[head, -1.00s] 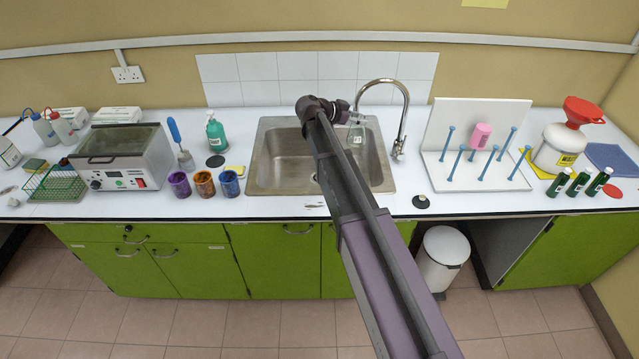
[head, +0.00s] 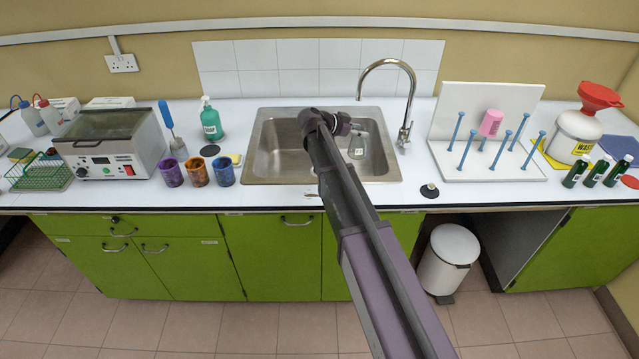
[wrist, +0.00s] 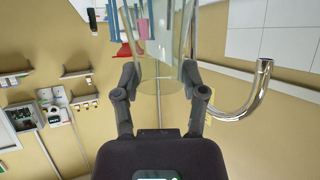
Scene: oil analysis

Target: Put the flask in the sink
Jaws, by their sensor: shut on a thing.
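The flask (head: 357,146) is clear glass with a pale label. It shows in the head view over the right part of the sink (head: 272,160), a steel basin set in the counter. In the wrist view the clear flask (wrist: 160,70) stands between the two fingers of my gripper (wrist: 160,85), which is shut on it. In the head view my gripper (head: 357,130) is small and partly hidden behind my arm. I cannot tell how far the flask is above the basin floor.
A curved chrome tap (head: 408,90) rises right behind the sink. A white peg rack (head: 490,172) stands to the right. Several stained cups (head: 197,173) and a green spray bottle (head: 211,122) stand left of the sink. The left half of the basin is clear.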

